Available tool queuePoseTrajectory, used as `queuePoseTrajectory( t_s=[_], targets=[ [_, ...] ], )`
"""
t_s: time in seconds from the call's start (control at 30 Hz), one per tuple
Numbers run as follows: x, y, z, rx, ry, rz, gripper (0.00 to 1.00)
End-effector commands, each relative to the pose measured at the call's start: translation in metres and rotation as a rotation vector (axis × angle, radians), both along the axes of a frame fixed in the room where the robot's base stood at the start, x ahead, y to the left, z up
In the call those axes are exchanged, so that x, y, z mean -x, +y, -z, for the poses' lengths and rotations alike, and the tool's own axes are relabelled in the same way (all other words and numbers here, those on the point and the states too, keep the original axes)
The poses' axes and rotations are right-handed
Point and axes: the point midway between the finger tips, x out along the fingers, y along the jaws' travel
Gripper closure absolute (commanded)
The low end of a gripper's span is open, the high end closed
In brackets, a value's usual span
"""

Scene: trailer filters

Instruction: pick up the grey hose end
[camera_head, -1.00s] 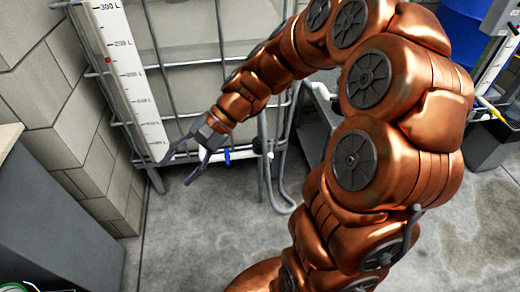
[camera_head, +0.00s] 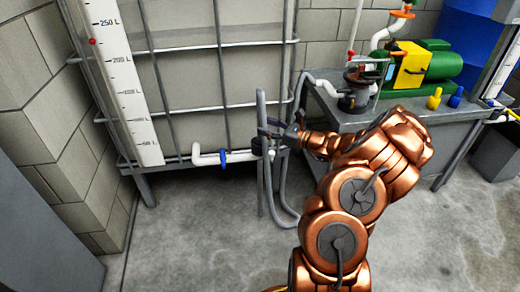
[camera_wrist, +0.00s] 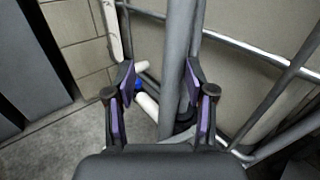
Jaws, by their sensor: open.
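A grey hose (camera_head: 284,205) hangs in a loop by the tank's lower front, with a grey upright length (camera_head: 262,105) beside it. My gripper (camera_head: 268,130) is at this upright length, just above the white outlet pipe. In the wrist view my gripper (camera_wrist: 160,75) is open, its purple-padded fingers apart on either side of a grey tube (camera_wrist: 180,60). The tube is nearer the right finger; I cannot tell whether they touch. Which part is the hose's free end is unclear, as my gripper hides some of it.
The caged tank (camera_head: 185,85) with a litre scale (camera_head: 125,85) stands behind. Its white outlet pipe (camera_head: 240,155) has a blue valve handle (camera_head: 223,158). A grey bench (camera_head: 400,112) with a green pump motor (camera_head: 435,65) stands right. The floor (camera_head: 200,235) in front is clear.

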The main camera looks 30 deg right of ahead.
Motion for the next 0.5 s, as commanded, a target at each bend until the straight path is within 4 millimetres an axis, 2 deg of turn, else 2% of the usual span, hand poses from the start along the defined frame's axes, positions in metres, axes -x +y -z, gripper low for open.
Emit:
queuePoseTrajectory(
  t_s=[0.03, 0.1, 0.2, 0.5],
  targets=[
    [0.002, -0.014, 0.015, -0.019, 0.007, 0.034, 0.46],
    [0.004, -0.027, 0.023, -0.037, 0.013, 0.066, 0.46],
    [0.003, -0.035, 0.029, -0.050, 0.017, 0.088, 0.46],
    [-0.021, -0.026, 0.029, -0.050, 0.017, 0.089, 0.46]
  ],
)
